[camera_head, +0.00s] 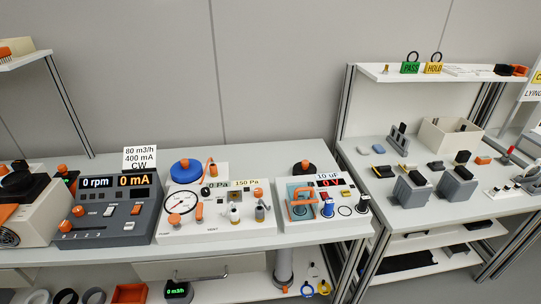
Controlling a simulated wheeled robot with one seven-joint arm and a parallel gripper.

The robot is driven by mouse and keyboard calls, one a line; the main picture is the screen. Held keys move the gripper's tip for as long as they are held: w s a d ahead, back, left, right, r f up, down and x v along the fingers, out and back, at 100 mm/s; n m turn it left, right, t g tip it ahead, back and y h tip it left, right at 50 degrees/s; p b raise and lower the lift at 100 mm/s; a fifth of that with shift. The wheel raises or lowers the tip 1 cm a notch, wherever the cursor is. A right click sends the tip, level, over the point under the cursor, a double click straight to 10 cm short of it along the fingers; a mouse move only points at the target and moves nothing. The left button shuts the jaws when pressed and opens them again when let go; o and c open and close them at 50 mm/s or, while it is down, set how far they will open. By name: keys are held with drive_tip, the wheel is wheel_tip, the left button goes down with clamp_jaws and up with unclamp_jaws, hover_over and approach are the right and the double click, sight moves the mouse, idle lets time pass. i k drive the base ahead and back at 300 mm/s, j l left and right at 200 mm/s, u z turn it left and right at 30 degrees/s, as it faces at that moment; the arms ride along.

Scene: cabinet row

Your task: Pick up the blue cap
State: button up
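Several blue things show, and I cannot tell for certain which one is the blue cap. A large round blue lid (186,170) with an orange knob sits at the back left of the white gauge unit. A small blue cylinder (327,208) stands at the front of the white capacitor unit marked 10 uF. A second small, dark blue-topped post (363,203) stands at that unit's right end. A small flat blue piece (378,149) lies on the right bench. My gripper is not in view.
The left bench (280,240) also holds a dark meter console (105,212) and a machine at the far left. The right bench carries grey blocks (411,190) and a cream bin (450,136). A shelf (425,75) with tags hangs above it.

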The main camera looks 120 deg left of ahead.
sight(185, 171)
drive_tip(key=u, duration=4.2)
drive_tip(key=i+j, duration=0.1)
drive_tip(key=i, duration=1.2)
